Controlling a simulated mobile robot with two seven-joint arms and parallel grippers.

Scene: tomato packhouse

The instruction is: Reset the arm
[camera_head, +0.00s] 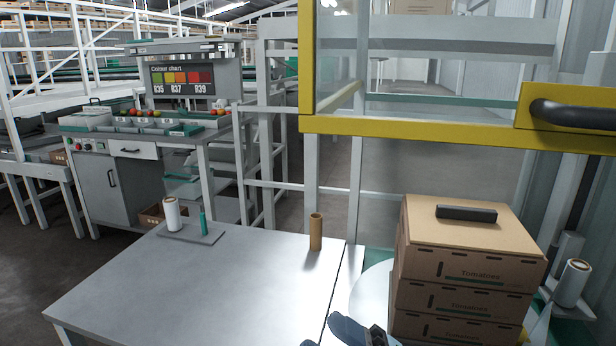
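A small blue-grey and dark part, which looks like a piece of one of my arms, shows at the bottom edge right of centre. It is cut off by the frame, and I cannot tell which arm it belongs to. It is in front of the metal table (190,285) and left of the stacked tomato boxes (470,262).
A brown cardboard tube (315,232) stands on the table's far right corner. A white roll (172,214) and a green item (203,221) stand on a plate at the back. A dark bar (466,212) lies on the boxes. A yellow-framed guard (420,126) hangs above. Most tabletop is clear.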

